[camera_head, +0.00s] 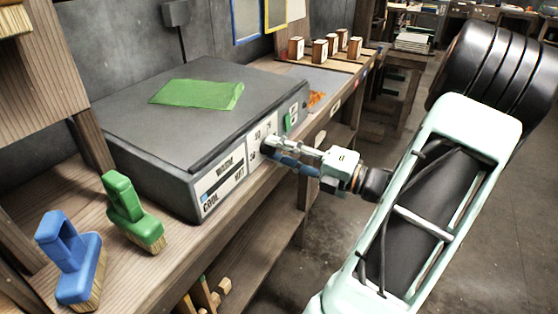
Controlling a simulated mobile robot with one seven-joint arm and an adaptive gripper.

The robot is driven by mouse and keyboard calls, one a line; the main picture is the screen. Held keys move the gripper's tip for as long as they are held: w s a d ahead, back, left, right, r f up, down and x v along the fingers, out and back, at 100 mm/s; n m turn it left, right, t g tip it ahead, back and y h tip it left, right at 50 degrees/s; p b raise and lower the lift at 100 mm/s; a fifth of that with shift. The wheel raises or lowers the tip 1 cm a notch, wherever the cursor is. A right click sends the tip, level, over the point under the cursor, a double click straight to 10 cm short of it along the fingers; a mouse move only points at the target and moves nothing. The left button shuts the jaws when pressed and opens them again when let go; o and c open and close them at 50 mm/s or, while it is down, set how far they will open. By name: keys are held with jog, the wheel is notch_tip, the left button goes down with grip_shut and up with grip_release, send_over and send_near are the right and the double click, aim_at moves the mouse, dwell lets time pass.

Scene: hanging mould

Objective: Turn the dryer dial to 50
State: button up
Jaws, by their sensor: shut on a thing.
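The dryer is a dark grey box (135,118) on a wooden bench, with a pale label panel (225,185) on its front marked "COOL", "WARM" and "HOT". My gripper (268,150) reaches in from the right and its fingertips are at the dryer's front face. It is shut on the dial, which is dark and mostly hidden behind the fingers. Some scale numbers show above the dial, too small to read surely. The dial's pointer is hidden, so I cannot tell its setting. A green switch or tag (292,120) is on the front face to the right.
A green cloth or sheet (198,94) lies on the dryer. A blue brush (70,255) and a green brush (132,212) stand on the bench (185,240) at left. Several small boxes (320,52) stand behind. Open floor lies at right.

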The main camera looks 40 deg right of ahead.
jog(key=shift+n+b, duration=0.75)
jog(key=shift+n, duration=0.15)
jog(key=shift+d, duration=0.1)
jog(key=o, duration=1.1)
jog(key=shift+o, duration=0.2)
jog(key=v, duration=1.2)
jog(key=shift+d, duration=0.1)
